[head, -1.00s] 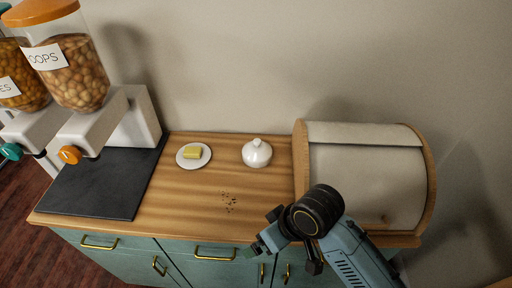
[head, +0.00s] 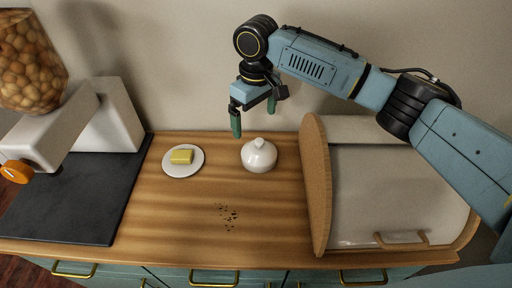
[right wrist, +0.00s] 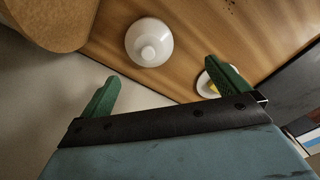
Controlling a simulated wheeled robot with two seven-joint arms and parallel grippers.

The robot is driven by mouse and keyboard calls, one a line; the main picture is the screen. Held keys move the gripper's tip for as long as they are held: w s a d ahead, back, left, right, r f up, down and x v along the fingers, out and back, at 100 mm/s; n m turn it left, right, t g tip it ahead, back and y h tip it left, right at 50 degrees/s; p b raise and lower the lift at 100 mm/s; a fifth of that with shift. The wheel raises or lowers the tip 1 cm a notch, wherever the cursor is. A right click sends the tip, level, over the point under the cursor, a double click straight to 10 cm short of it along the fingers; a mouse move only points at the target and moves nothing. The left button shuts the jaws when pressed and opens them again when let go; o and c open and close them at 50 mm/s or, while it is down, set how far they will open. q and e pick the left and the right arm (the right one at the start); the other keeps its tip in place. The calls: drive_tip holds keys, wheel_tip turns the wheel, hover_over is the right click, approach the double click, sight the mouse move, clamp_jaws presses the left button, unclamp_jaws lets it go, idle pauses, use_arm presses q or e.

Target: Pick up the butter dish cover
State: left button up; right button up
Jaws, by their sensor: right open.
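The butter dish cover (head: 259,156) is a white dome with a small knob, standing on the wooden counter. In the right wrist view the cover (right wrist: 149,44) lies beyond the fingertips, towards the top. A yellow piece of butter (head: 182,157) sits on a white plate (head: 183,172) to the left of the cover. My right gripper (head: 253,118) is open and empty, with green fingers pointing down. It appears above and near the cover, not touching it. In the right wrist view my right gripper (right wrist: 160,74) has its fingers spread wide. My left gripper is not in view.
A bread box (head: 318,185) with wooden sides stands right of the cover. A dark mat (head: 75,195) and a dispenser (head: 60,130) are at the left. Crumbs (head: 228,213) lie on the counter (head: 175,225) in front; the wall is behind.

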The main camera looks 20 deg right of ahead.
drive_tip(key=w+d+r, duration=0.1)
drive_tip(key=w, duration=0.1)
hover_over(260, 141)
drive_tip(key=shift+m, duration=0.3)
drive_tip(key=f, duration=0.3)
drive_tip(key=f+b, duration=0.1)
drive_tip(key=f, duration=0.2)
drive_tip(key=shift+w+a+f, duration=0.15)
drive_tip(key=shift+w+f, duration=0.05)
drive_tip(key=shift+f, duration=0.05)
drive_tip(key=shift+f+b, duration=0.3)
drive_tip(key=shift+f, duration=2.75)
drive_tip(key=shift+s, duration=0.1)
drive_tip(key=c, duration=1)
drive_tip(key=shift+s, duration=0.1)
drive_tip(key=shift+c, duration=1)
